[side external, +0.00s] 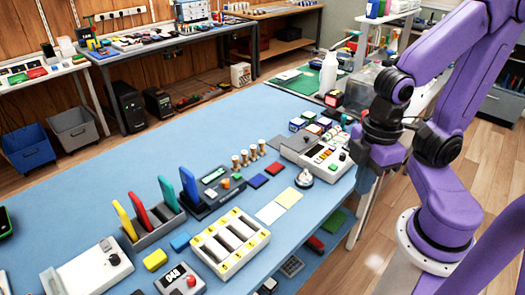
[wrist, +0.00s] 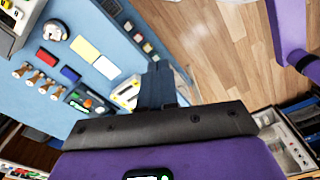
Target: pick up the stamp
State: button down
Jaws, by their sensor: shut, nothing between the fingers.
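A row of several small wooden-handled pieces that look like stamps (side external: 249,155) stands upright on the blue table in the side external view. They also show at the left of the wrist view (wrist: 40,80). I cannot tell which one the task means. My gripper (side external: 367,180) is at the table's right edge, well to the right of the row and apart from it. Its fingers also show in the wrist view (wrist: 158,86), shut and empty, over the table edge and floor.
A grey device with buttons (side external: 318,155) and a round metal item (side external: 304,178) lie between the row and my gripper. The table's left rear is clear.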

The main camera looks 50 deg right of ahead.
jog(key=c, duration=0.8)
grip_release()
jog(key=shift+o, duration=0.2)
